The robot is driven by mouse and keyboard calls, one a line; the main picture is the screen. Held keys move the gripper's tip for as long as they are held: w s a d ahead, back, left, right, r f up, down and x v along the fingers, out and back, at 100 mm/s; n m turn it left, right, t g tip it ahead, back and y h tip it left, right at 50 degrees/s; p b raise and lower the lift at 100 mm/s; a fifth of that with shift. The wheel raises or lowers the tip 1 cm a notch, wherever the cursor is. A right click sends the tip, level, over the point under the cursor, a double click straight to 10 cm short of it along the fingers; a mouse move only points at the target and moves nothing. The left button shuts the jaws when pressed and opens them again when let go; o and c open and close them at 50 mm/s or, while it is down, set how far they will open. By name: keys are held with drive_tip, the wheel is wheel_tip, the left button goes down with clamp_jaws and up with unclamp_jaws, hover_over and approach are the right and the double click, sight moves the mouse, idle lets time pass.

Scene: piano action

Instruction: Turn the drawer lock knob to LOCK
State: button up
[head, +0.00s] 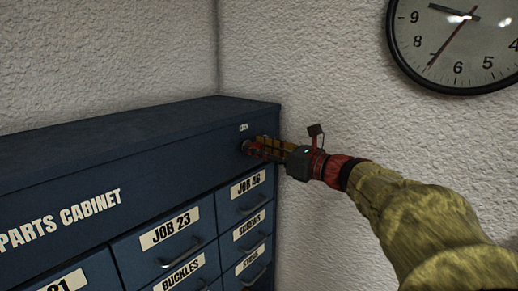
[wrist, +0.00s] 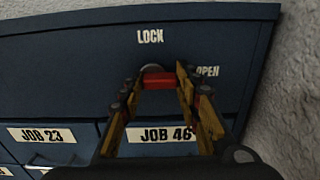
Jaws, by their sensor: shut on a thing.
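The drawer lock knob (wrist: 158,80) is on the upper front of the blue cabinet. Its red grip bar lies about level in the wrist view, with a grey rounded part behind it. The white word LOCK (wrist: 150,37) is above the knob, and OPEN (wrist: 207,72) is to its right. My gripper (wrist: 161,78) is shut on the knob, one finger at each end of the red bar. In the head view my gripper (head: 262,148) reaches the cabinet's upper right corner from the right, and its fingers mostly hide the knob.
The parts cabinet (head: 100,150) has labelled drawers below the knob, including JOB 23 (head: 170,229) and JOB 46 (head: 248,185), with protruding handles. A rough white wall (head: 310,60) stands close on the cabinet's right. A round clock (head: 460,45) hangs there.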

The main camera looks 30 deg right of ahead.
drive_tip(key=shift+f+n+b, duration=0.1)
drive_tip(key=shift+n+b, duration=0.2)
drive_tip(key=shift+b, duration=0.25)
drive_tip(key=n+b, duration=0.5)
drive_tip(key=b, duration=0.2)
drive_tip(key=n+b, duration=0.6)
drive_tip(key=b, duration=0.1)
drive_tip(key=a+n+b, duration=0.1)
drive_tip(key=n+b, duration=0.5)
drive_tip(key=b, duration=0.1)
drive_tip(key=shift+s+r, duration=0.2)
drive_tip(key=shift+r, duration=0.2)
drive_tip(key=shift+n+b, duration=0.3)
drive_tip(key=o, duration=1.2)
drive_tip(key=shift+r, duration=0.1)
drive_tip(key=shift+c, duration=0.2)
drive_tip(key=shift+s, duration=0.1)
